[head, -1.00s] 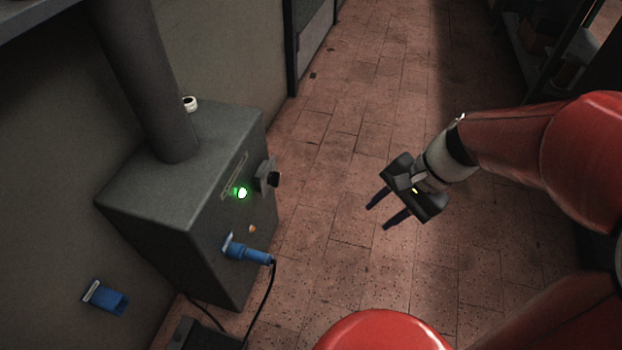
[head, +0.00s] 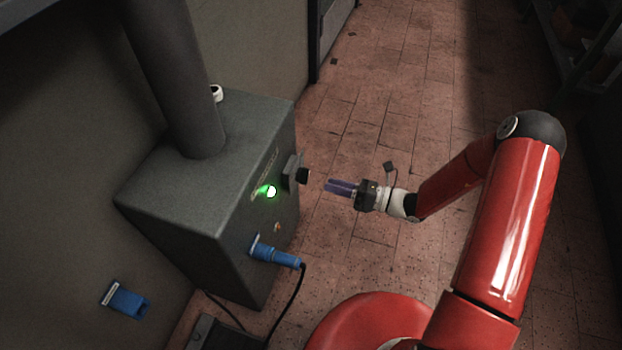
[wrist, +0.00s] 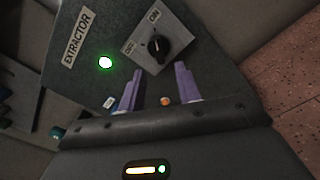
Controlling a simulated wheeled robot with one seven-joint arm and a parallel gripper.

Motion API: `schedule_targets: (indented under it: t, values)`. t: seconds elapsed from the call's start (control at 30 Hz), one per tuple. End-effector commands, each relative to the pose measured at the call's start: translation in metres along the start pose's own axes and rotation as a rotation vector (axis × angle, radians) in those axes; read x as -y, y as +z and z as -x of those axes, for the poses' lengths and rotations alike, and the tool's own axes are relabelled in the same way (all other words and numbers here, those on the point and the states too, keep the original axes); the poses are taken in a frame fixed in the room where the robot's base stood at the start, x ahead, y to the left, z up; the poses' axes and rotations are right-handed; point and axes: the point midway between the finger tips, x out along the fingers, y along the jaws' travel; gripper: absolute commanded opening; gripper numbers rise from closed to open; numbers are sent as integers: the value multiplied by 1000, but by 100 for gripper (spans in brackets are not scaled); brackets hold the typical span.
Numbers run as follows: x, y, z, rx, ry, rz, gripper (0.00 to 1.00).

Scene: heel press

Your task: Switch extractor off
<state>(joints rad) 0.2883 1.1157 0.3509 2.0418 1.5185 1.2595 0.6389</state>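The extractor is a dark grey box (head: 175,190) with a thick pipe on top, at the left in the head view. A black rotary knob (head: 303,175) stands out from its right-hand face. In the wrist view the knob (wrist: 158,47) sits on a grey plate marked ON and OFF, and its pale mark appears to point toward ON. A green lamp (head: 271,191) beside it is lit; it also shows in the wrist view (wrist: 105,62). My gripper (head: 328,186) is open and empty, facing the knob with a small gap. Its fingers (wrist: 158,76) appear below the knob in the wrist view.
A blue plug (head: 275,254) with a black cable sticks out of the box below the lamp. A small orange button (wrist: 166,100) is near the fingers. A blue socket (head: 126,299) is on the wall.

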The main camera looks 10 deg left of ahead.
Motion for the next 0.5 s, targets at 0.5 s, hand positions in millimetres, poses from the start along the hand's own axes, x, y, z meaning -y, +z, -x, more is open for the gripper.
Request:
schedule_targets:
  t: [0.5]
  values:
    - [-1, 0, -69, -3, 3, 2, 34]
